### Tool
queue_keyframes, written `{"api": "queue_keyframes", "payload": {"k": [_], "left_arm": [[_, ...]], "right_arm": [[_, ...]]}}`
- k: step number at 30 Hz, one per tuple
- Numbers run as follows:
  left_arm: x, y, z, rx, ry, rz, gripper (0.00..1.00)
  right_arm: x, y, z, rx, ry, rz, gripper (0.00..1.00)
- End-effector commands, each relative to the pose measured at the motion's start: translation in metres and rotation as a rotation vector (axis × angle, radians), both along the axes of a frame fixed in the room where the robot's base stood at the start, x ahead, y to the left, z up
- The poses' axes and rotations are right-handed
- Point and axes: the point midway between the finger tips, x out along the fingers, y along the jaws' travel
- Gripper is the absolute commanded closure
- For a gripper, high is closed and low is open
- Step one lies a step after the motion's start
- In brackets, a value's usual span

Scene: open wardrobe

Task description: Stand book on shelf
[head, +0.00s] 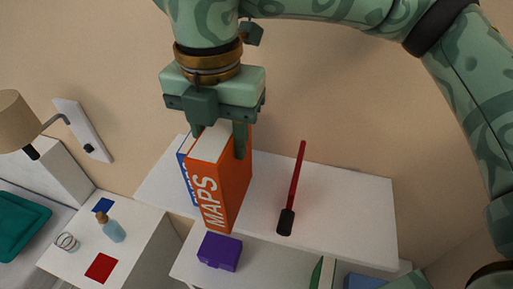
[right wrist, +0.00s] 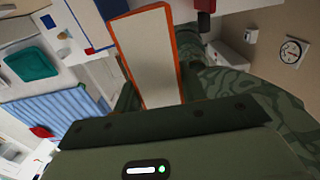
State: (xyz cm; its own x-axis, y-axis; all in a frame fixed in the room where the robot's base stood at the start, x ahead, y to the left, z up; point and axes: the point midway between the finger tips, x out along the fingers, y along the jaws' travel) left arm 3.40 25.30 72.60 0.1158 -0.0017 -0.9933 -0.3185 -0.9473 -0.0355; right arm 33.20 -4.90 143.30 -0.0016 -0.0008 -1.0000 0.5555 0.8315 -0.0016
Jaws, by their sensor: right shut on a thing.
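An orange book marked MAPS (head: 215,190) stands upright over the top white shelf (head: 345,205) in the head view. My right gripper (head: 222,140) comes from above and is shut on the top of the orange book, with a finger on each side. In the right wrist view the book's pale page edge (right wrist: 150,55) with an orange cover border fills the middle. A blue book (head: 185,160) stands upright just left of the orange one, partly hidden by it. I cannot tell whether the orange book's lower edge touches the shelf. My left gripper is not in view.
A red-handled tool with a black end (head: 293,190) stands or lies on the shelf right of the books. A purple box (head: 220,251) is on the level below. A bottle (head: 111,229) stands on a white cabinet at left, near a lamp (head: 20,122). The shelf's right part is clear.

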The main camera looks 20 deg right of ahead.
Motion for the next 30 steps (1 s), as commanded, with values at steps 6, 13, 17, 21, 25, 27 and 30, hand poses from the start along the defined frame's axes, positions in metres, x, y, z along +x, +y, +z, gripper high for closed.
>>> {"api": "queue_keyframes", "payload": {"k": [6,13,17,21,25,27,30], "left_arm": [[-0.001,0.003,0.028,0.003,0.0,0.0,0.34],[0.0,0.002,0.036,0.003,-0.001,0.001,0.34],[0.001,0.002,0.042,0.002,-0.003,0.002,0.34],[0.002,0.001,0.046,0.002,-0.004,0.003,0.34],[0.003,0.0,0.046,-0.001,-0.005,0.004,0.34],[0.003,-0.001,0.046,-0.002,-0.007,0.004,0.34],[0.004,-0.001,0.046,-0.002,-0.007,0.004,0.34]], "right_arm": [[0.037,-0.039,-0.033,0.0,0.005,-0.002,0.96],[0.055,-0.053,-0.062,0.001,0.0,0.002,0.96],[0.061,-0.061,-0.074,0.0,0.001,-0.001,0.96],[0.061,-0.06,-0.097,0.0,0.001,0.003,0.96],[0.062,-0.06,-0.105,0.001,-0.003,0.003,0.96],[0.062,-0.06,-0.105,0.001,-0.003,0.003,0.96],[0.062,-0.06,-0.105,0.001,-0.003,0.003,0.96]]}}
